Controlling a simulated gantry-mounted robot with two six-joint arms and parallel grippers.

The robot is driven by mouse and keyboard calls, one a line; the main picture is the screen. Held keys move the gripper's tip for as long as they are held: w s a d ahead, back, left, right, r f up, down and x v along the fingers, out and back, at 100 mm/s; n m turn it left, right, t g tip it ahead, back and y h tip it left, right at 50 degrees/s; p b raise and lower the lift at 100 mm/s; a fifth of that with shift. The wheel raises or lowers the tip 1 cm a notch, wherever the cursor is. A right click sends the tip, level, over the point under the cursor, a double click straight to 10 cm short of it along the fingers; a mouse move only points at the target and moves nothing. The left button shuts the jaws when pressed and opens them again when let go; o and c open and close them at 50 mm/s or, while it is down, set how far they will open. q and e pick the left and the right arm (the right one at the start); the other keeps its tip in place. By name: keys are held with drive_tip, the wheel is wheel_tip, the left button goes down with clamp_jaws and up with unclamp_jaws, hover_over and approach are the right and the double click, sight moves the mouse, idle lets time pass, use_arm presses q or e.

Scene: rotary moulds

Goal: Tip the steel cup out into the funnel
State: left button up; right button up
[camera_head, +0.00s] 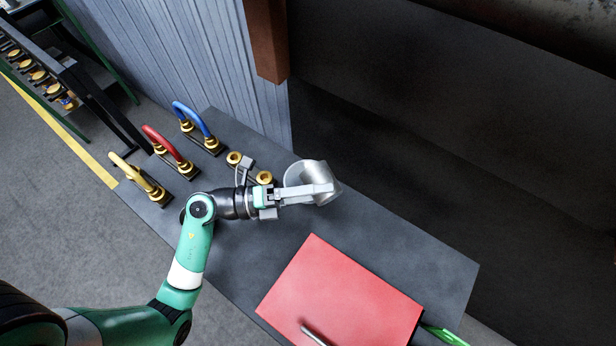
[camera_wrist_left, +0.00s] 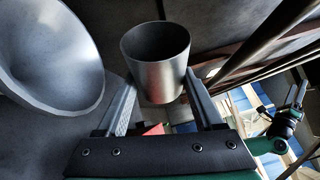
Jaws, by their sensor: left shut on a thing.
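The steel cup (camera_head: 326,172) is a plain silver cylinder. My left gripper (camera_head: 322,190) is shut on it, with one finger on each side, which the left wrist view shows around the cup (camera_wrist_left: 157,75). The cup's dark mouth shows there, but its inside is too dark to read. The pale grey funnel (camera_wrist_left: 50,55) is wide and round, just left of the cup in the left wrist view. In the head view the funnel (camera_head: 296,172) is partly hidden behind the cup and gripper.
A red box or panel (camera_head: 340,295) lies at the bench's front. Yellow (camera_head: 140,178), red (camera_head: 167,147) and blue (camera_head: 194,124) looped handles stand on the left. Brass-coloured round parts (camera_head: 264,178) sit beside my gripper. The grey bench (camera_head: 420,250) is clear on the right.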

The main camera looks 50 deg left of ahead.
use_arm(q)
drive_tip(key=shift+a, duration=0.1)
drive_tip(key=shift+a+f+n+t+p, duration=0.15)
drive_tip(key=shift+f+n+t+p, duration=0.2)
drive_tip(key=shift+n, duration=0.55)
idle(0.7)
drive_tip(key=shift+w+r, duration=0.1)
